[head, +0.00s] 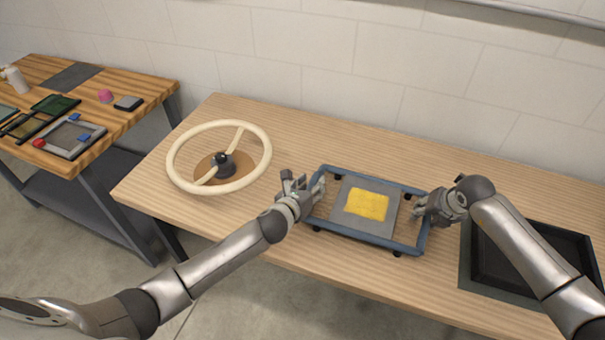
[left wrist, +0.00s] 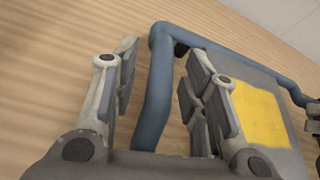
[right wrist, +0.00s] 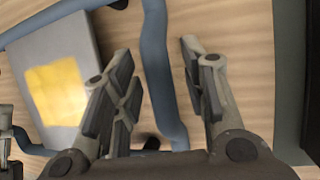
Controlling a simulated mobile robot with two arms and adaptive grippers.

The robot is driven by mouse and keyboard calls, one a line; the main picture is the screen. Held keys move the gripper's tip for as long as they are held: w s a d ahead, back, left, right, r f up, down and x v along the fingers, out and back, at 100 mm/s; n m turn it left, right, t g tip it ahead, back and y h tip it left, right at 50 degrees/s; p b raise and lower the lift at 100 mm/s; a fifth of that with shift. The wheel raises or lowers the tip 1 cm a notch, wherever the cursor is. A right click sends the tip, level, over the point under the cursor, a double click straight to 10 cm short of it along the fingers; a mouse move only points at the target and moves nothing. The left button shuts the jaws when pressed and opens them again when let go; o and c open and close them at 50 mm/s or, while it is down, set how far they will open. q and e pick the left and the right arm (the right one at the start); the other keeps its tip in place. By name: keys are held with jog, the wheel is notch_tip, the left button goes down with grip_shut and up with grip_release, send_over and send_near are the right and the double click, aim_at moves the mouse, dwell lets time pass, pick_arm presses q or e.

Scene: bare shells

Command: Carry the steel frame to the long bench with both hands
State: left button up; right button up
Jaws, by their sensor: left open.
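The steel frame (head: 368,238) is a blue tubular rectangle with a grey plate (head: 349,189) and a yellow patch (head: 367,204) inside it. It rests on small dark feet on a light wooden bench (head: 290,130). My left gripper (head: 308,188) is open at the frame's left end; in the left wrist view the blue end tube (left wrist: 152,110) runs between its fingers, with gaps on both sides. My right gripper (head: 424,204) is open at the right end; in the right wrist view the tube (right wrist: 156,55) passes between its spread fingers.
A cream steering wheel (head: 176,145) stands on the bench left of the frame. A black tray (head: 570,240) lies to the right, partly behind my right arm. A separate workbench (head: 150,88) at far left holds several small items. A block wall stands behind.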

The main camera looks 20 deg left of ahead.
pick_arm(q)
jog(key=shift+s, duration=0.1)
pick_arm(e)
jog(key=shift+w, duration=0.1)
pick_arm(q)
jog(key=v, duration=1.1)
jog(key=shift+s+r, duration=0.15)
jog(key=shift+s, duration=0.2)
pick_arm(e)
jog(key=v, duration=1.2)
pick_arm(q)
jog(key=shift+a, duration=0.1)
